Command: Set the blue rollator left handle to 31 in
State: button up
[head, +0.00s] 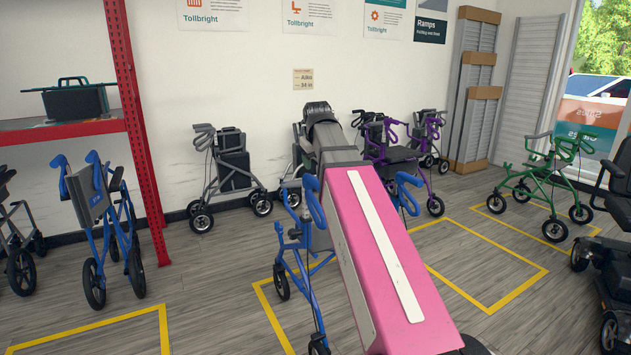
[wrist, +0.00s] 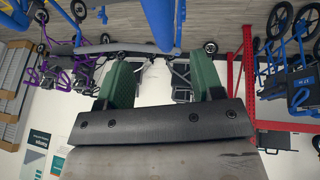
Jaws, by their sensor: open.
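A blue rollator stands upright behind my pink arm in the head view, and the arm hides much of its middle. Its picture-left blue handle (head: 315,203) and picture-right blue handle (head: 407,192) show on either side of the arm. My gripper (wrist: 165,72) shows in the wrist view, which is upside down. Its two green-padded fingers are apart, with nothing between them. A thick blue tube (wrist: 159,20) appears close at the top of that view, just beyond the fingers; which part it is I cannot tell. Height markings on the handles are not readable.
A second, folded blue rollator (head: 97,215) stands at left by the red shelf post (head: 140,140). Grey (head: 232,165), purple (head: 395,150) and green (head: 548,180) rollators stand around. A mobility scooter (head: 612,260) is at right. Floor inside the yellow outline (head: 480,262) is clear.

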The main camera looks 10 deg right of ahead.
aim_at(316, 179)
jog(key=x, duration=1)
jog(key=shift+w+f, duration=0.15)
jog(key=shift+f, duration=0.2)
